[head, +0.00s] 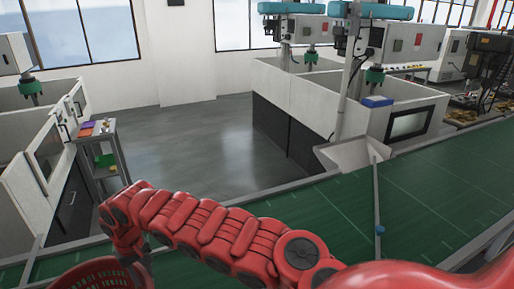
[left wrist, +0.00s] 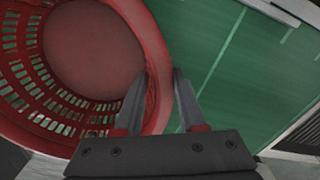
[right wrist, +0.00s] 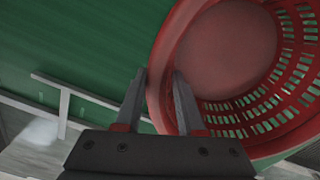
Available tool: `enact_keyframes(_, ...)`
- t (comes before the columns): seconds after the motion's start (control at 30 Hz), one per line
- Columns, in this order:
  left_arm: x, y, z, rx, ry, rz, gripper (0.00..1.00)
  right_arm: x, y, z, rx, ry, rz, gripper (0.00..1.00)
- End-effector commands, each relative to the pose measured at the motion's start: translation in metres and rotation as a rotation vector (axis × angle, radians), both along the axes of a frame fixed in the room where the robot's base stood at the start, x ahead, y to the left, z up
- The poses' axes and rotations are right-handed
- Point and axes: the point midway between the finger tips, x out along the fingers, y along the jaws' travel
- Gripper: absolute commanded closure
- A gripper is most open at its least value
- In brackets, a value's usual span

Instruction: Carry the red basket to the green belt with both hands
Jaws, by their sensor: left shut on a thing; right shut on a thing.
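The red basket (head: 88,276) shows at the bottom left edge of the head view, mostly cut off, in front of the green belt (head: 330,215). It is round with slotted walls, and its inside looks empty. In the left wrist view my left gripper (left wrist: 162,78) is shut on the basket's rim (left wrist: 140,22), one finger inside and one outside. In the right wrist view my right gripper (right wrist: 159,76) is shut on the rim (right wrist: 172,40) in the same way. Green belt surface shows beyond the basket in both wrist views. I cannot tell whether the basket touches it.
A metal rail with a post (head: 377,195) crosses the belt at the right. White machine enclosures (head: 345,100) stand behind the belt. A small cart (head: 100,150) with coloured items stands at the left. Grey floor (head: 210,145) lies open between. The belt left of the rail looks clear.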

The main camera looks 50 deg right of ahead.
Motion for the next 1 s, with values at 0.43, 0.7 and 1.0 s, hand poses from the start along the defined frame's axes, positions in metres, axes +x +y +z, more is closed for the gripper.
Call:
enact_keyframes(0.43, 0.0, 0.0, -0.017, 0.001, 0.0, -0.001, 1.0, 0.0, -0.001, -0.017, -0.001, 0.0, -0.001, 1.0)
enact_keyframes(0.7, 0.0, 0.0, -0.04, 0.001, 0.0, -0.001, 1.0, 0.0, -0.001, -0.039, -0.001, -0.001, -0.001, 1.0)
enact_keyframes(1.0, 0.0, 0.0, -0.047, 0.001, 0.0, -0.001, 0.37, 0.0, -0.001, -0.047, -0.001, 0.0, -0.001, 0.38)
